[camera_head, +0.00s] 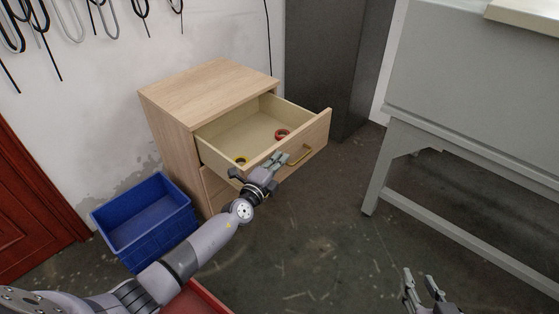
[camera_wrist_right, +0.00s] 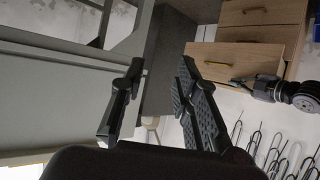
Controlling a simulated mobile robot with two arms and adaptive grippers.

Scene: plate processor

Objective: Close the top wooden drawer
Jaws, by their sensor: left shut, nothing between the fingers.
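The top wooden drawer (camera_head: 318,128) is pulled well out of the light wooden cabinet (camera_head: 215,82). Its front has a brass handle (camera_head: 300,156). My left gripper (camera_head: 283,160) is shut and empty at the drawer front, just left of the handle; whether it touches the front is unclear. In the right wrist view, the picture is turned over, and the open drawer (camera_wrist_right: 222,62) and my left gripper (camera_wrist_right: 236,81) show at right. My right gripper (camera_head: 422,279) is open and empty, away from the cabinet; its spread fingers (camera_wrist_right: 162,80) fill the middle of the wrist view.
A blue crate (camera_head: 150,225) stands left of the cabinet. A grey bench (camera_head: 470,100) is at right. A dark cabinet (camera_head: 335,65) stands behind. The floor before the drawer is clear.

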